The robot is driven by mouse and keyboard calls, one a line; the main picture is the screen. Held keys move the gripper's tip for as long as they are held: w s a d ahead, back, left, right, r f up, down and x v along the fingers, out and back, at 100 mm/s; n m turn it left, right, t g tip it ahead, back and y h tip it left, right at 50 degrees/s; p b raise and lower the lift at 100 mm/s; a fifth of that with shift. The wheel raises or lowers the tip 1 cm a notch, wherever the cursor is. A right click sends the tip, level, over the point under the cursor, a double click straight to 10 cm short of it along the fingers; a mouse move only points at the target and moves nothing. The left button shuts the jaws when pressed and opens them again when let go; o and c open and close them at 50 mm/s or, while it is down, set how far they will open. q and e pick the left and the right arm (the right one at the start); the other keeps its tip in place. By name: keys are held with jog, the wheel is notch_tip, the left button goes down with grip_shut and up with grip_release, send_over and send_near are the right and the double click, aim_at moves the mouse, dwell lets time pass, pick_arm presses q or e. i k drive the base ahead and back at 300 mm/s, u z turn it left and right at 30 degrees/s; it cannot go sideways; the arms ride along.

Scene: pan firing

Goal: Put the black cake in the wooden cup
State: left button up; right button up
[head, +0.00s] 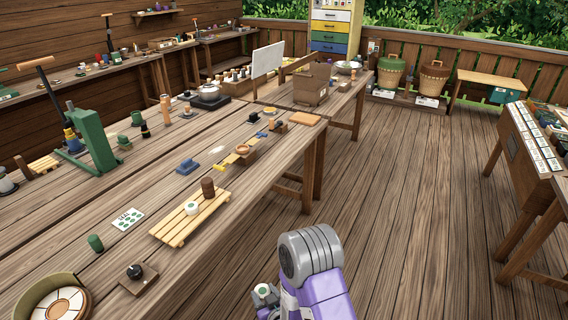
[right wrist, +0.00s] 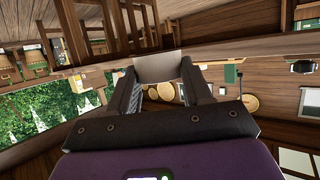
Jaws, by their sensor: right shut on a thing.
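My right gripper (head: 266,296) is at the bottom of the head view, over the floor to the right of the long table. In the right wrist view its two fingers (right wrist: 156,70) are shut on a pale, flat-sided thing (right wrist: 153,68). I cannot tell what it is, but it does not look black. A dark brown cylinder (head: 208,187), perhaps the black cake, stands upright on a slatted wooden tray (head: 180,229). A small round wooden vessel (head: 241,149), perhaps the wooden cup, sits farther back on a board. My left gripper is not in view.
A white round piece with a green top (head: 192,208) stands on the slatted tray. Nearby are a green cylinder (head: 95,242), a printed card (head: 128,219) and a wooden block with a black knob (head: 135,273). A green press (head: 95,140) stands at left.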

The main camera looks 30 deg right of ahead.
aim_at(243, 149)
jog(key=z, duration=2.1)
jog(key=i, duration=2.6)
jog(key=u, duration=2.8)
